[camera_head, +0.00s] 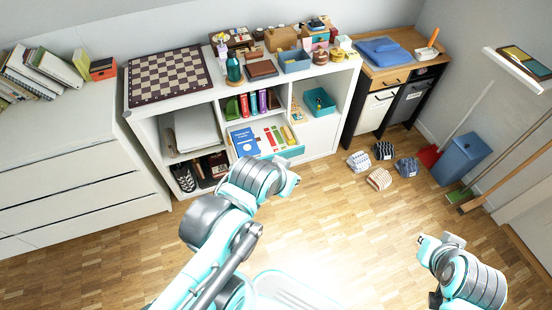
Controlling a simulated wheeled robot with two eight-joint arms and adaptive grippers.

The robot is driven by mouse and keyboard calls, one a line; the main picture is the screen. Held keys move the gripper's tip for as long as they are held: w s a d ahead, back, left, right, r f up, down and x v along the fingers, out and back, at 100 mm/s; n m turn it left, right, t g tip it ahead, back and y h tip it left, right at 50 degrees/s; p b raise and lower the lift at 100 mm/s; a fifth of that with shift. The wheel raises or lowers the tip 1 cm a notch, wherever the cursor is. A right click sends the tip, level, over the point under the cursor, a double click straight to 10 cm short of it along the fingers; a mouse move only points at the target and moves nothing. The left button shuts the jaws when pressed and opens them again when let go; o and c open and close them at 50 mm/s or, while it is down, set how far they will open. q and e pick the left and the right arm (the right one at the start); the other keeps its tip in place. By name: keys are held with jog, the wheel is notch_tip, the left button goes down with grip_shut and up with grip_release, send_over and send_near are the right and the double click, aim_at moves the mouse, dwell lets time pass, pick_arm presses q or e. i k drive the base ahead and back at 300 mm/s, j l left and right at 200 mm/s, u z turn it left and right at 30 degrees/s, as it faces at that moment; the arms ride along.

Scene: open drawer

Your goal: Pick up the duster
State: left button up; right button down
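I cannot single out the duster with certainty. A small item with an orange handle (433,38) and a pale lower part stands on the wooden cabinet at the back right; it is too small to tell whether it is a duster. The open drawer (290,152) of the white shelf holds a blue book and several colourful small items. My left gripper (290,182) is just in front of this drawer, partly hidden by its own wrist; its fingers are not clear. My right gripper (436,243) is over the floor at the lower right, apart from everything; its opening is unclear.
The white shelf (318,142) carries a chessboard (168,75), a teal bottle (233,68) and boxes on top. Several patterned cloth-like bundles (379,179) lie on the floor. A blue bin (462,158), red dustpan (429,156) and brooms stand right. The middle floor is clear.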

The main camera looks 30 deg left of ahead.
aim_at(288, 136)
jog(key=u, duration=3.1)
jog(key=z, duration=2.25)
jog(key=i+z, duration=0.35)
jog(key=i, duration=0.6)
